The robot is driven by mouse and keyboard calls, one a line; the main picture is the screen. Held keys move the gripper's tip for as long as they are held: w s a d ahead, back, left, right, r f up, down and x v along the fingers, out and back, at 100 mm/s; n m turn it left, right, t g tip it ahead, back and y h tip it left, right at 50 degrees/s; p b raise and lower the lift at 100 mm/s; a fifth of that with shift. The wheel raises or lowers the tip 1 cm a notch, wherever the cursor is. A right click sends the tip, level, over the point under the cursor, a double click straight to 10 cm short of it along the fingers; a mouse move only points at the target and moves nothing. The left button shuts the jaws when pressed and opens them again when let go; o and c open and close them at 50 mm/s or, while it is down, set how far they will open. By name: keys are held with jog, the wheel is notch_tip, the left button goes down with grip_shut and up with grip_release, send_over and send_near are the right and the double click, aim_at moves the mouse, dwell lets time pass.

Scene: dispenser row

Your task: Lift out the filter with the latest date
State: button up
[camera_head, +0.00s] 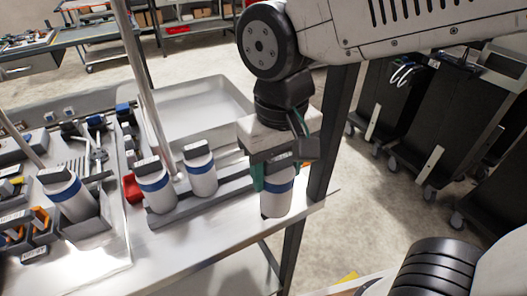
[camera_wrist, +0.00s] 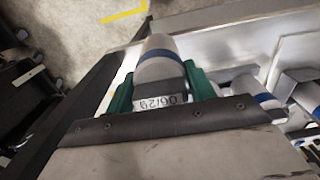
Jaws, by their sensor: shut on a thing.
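My gripper (camera_head: 272,180) is shut on a white filter (camera_head: 277,199) with a blue band, at the right end of the dispenser row. In the wrist view the green fingers of my gripper (camera_wrist: 160,92) press on both sides of this filter (camera_wrist: 159,62), whose label reads "06/29". Two similar filters, a middle one (camera_head: 201,176) and a left one (camera_head: 155,190), stand in the grey dispenser rack (camera_head: 215,208). Another banded filter (camera_head: 70,195) stands tilted in a separate holder farther left. Their dates are too small to read. I cannot tell whether the held filter's base is clear of the rack.
An empty grey tray (camera_head: 188,125) lies behind the row. A metal post (camera_head: 150,100) rises beside the filters. A red piece (camera_head: 132,188) sits left of the rack. The table's front edge and a dark leg (camera_head: 332,130) are near the held filter.

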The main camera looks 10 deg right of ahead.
jog(key=shift+s+d, duration=0.15)
jog(key=shift+s, duration=0.35)
jog(key=shift+r, duration=0.2)
jog(key=shift+r, duration=1.85)
